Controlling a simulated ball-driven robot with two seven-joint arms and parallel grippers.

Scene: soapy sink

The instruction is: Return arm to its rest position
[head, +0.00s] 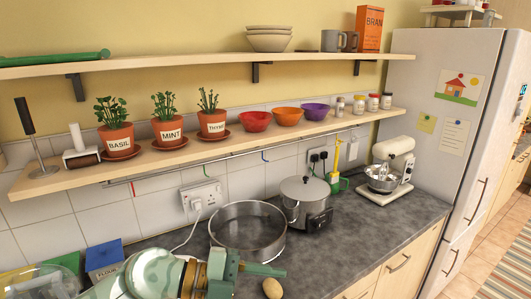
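My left arm (165,275) reaches in from the bottom left, low over the counter. Its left gripper (268,270) points right, just in front of the large round metal pan (247,232). The fingers show nearly edge-on as one green bar, so I cannot tell whether they are open or shut. No held object shows at them. A small tan potato-like item (272,288) lies on the counter just below the fingertips, apart from them in the picture. My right gripper is not in view.
The grey counter (335,255) holds a lidded pot (304,190) and a stand mixer (392,165). Two wooden shelves hang above, the lower one (170,157) with potted herbs and bowls. A white fridge (450,60) stands right. A flour box (103,258) is at lower left.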

